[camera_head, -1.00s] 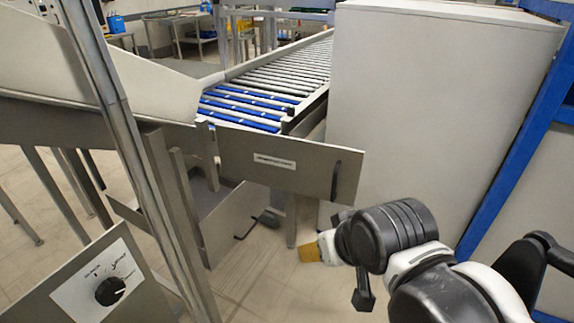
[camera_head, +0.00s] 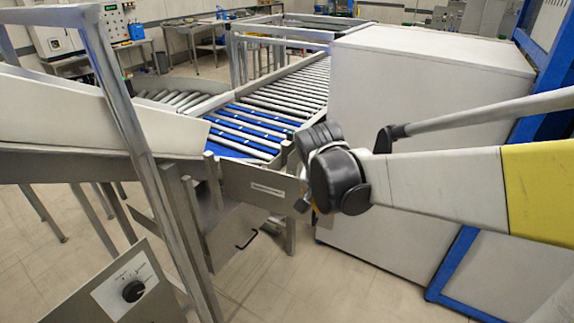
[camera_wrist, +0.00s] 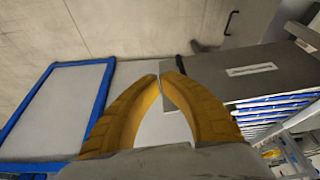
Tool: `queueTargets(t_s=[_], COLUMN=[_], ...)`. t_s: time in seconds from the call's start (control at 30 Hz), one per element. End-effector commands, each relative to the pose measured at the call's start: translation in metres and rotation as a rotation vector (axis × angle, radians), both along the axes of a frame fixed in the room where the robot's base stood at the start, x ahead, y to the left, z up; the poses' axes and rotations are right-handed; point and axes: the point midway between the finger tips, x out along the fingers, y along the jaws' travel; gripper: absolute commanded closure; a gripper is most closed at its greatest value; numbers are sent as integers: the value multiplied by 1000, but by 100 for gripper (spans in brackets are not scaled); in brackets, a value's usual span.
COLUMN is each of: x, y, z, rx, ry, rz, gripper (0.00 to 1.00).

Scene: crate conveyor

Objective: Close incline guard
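A flat grey metal plate with a pale label (camera_head: 254,189) stands upright at the lower end of the roller incline in the head view. It also fills the right of the wrist view (camera_wrist: 285,58). I take it for the incline guard. Its right end is hidden behind my gripper in the head view. My gripper (camera_wrist: 161,75) has yellow fingers. Their tips are almost together beside the plate's near edge, with a narrow gap. Whether they touch the plate is unclear. A lower grey panel (camera_head: 226,236) with a black handle (camera_head: 247,241) sits below the plate.
A large pale cabinet (camera_head: 410,90) stands right of the rollers, close to my arm. The blue and grey roller conveyor (camera_head: 250,128) runs behind the plate. A metal post (camera_head: 120,110) and a control box with a black knob (camera_head: 132,291) are at left.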

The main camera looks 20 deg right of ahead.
Motion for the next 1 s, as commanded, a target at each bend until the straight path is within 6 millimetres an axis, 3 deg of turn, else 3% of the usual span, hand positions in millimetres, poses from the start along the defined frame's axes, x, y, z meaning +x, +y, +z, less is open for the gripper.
queueTargets(t_s=[0.17,0.6,0.8,1.0], x=[5,29,49,56], y=[-5,-28,-48,-55], z=[-16,-100,-95,-94], rx=[0,0,0,0], ry=[2,1,1,1], rz=[-12,-10,-10,-9], gripper=[100,100,100,100])
